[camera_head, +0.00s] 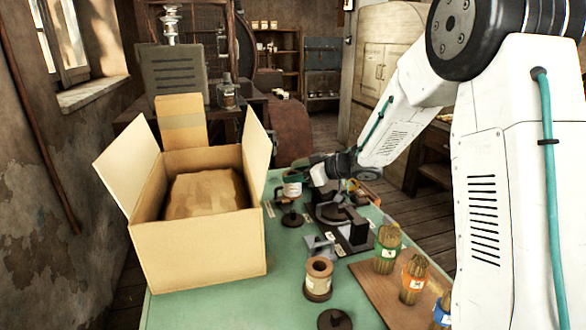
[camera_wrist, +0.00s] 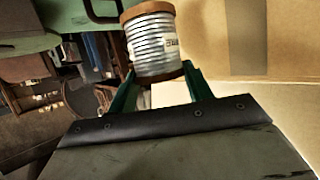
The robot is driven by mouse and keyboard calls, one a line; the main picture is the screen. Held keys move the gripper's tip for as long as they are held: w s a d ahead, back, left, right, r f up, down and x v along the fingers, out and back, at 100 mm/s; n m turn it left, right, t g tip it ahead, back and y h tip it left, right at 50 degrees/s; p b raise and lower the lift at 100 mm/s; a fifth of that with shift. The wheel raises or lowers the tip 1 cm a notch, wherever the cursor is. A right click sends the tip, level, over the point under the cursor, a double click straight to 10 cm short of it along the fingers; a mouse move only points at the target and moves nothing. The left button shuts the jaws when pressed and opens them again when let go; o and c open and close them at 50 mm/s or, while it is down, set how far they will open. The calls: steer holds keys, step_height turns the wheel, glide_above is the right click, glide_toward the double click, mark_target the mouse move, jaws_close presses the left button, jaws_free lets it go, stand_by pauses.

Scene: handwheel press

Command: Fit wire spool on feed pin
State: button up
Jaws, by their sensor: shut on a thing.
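The wire spool (camera_wrist: 152,45) has brown flanges, silvery wire and a white label. In the wrist view it sits between the green fingertips of my gripper (camera_wrist: 160,82), which is shut on it. In the head view the spool (camera_head: 292,185) is held in my gripper (camera_head: 300,172) above the green table, just right of the cardboard box. A dark round base (camera_head: 291,218) stands below the spool. I cannot tell for certain which part is the feed pin. The spool's bore is hidden.
An open cardboard box (camera_head: 200,250) stands left, its flap close to the spool. A dark fixture (camera_head: 345,220) stands to the right. A tan spool (camera_head: 318,279), a wooden board (camera_head: 375,285) with several bundles and a dark disc (camera_head: 334,319) occupy the front.

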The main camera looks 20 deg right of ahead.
mark_target(301, 187)
steer(key=shift+f, duration=4.15)
steer(key=o, duration=1.3)
steer(key=shift+r, duration=0.4)
step_height(301, 187, up, 3)
steer(key=s, duration=1)
steer(key=s+r, duration=0.1)
steer(key=s, duration=0.5)
steer(key=shift+a+r, duration=0.1)
steer(key=shift+a, duration=0.05)
